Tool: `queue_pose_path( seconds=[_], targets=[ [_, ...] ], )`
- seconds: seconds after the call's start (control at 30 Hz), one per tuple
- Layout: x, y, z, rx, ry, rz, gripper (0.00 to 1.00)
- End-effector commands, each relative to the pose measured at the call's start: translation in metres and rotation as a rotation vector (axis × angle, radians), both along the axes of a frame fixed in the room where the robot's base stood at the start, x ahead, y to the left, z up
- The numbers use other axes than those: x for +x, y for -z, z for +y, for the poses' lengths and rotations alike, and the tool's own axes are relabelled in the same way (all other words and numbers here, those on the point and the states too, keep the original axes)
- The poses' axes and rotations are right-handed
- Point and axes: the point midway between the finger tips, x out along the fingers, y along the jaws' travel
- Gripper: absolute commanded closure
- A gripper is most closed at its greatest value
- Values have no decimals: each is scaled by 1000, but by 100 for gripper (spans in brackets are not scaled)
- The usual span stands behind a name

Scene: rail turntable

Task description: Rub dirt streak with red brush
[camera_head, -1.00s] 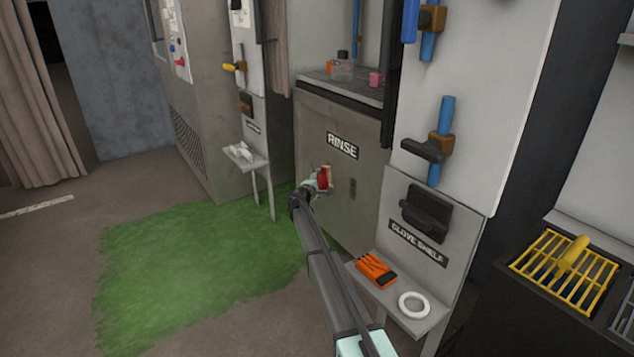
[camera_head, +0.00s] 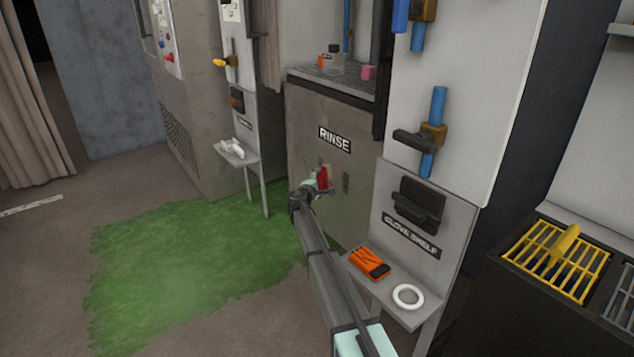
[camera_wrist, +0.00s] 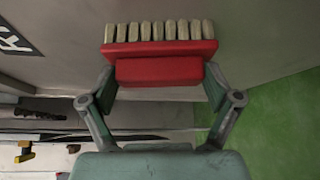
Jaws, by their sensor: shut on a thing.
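A red brush (camera_wrist: 160,72) with a row of pale bristles is held between the fingers of my gripper (camera_wrist: 159,78). In the wrist view the bristles point away from my gripper, toward a grey surface; I cannot tell whether they touch it. In the head view the brush (camera_head: 322,178) is in front of the RINSE cabinet (camera_head: 300,125), below its label. My gripper (camera_head: 313,190) is partly hidden behind its own arm there. A small dark vertical mark (camera_head: 345,183) is on the panel just right of the brush. I cannot tell whether it is the dirt streak.
The glove shelf (camera_head: 422,312) holds an orange glove (camera_head: 369,263) and a white ring (camera_head: 408,296), close to the right of my arm. A yellow rack (camera_head: 555,262) is at far right. Green flooring (camera_head: 180,270) lies open to the left.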

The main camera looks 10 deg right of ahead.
Motion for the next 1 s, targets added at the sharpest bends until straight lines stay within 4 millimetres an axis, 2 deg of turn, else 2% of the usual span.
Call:
queue_pose_path(
  seconds=[0.2,0.47,0.8,1.0],
  targets=[
    [-18,0,-12,-1,6,0,55],
    [-24,0,-17,-1,8,0,55],
    [-49,0,-27,-3,11,1,55],
    [-54,0,-30,-3,11,1,55]
  ],
)
